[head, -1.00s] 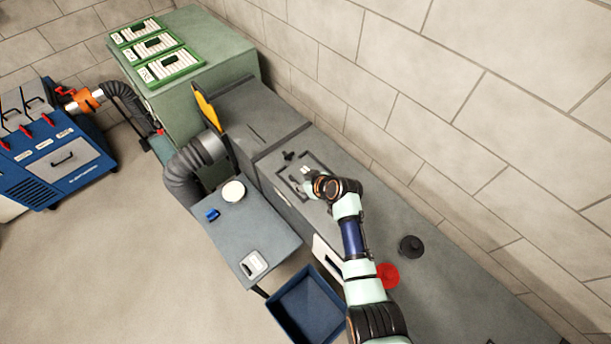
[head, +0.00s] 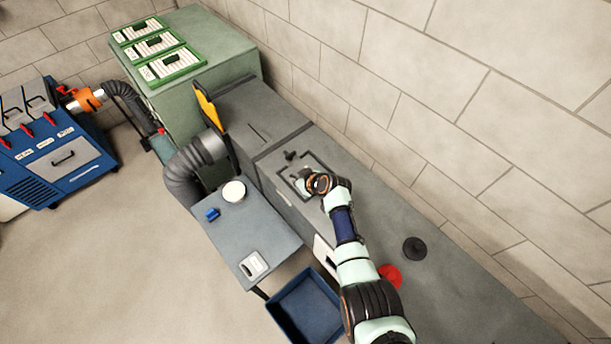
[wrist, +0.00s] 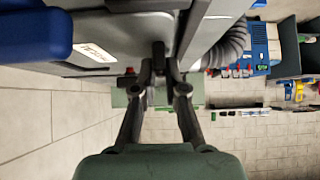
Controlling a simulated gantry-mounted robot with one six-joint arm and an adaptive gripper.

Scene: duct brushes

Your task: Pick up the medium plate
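Three green-edged plates lie in a row on the green cabinet, each with a pale face and a dark handle: a far one (head: 137,30), a middle one (head: 154,47) and a near one (head: 173,67). Their markings are too small to read, so I cannot tell which is the medium plate. My gripper (head: 306,176) is over the dark-framed opening (head: 291,168) on the grey duct, well right of the plates.
A side table (head: 245,222) holds a round white item (head: 233,191), a blue item (head: 212,214) and a white device (head: 253,264). A blue bin (head: 305,305) stands below. A black disc (head: 414,248) and red disc (head: 389,276) lie on the duct. A wall runs behind.

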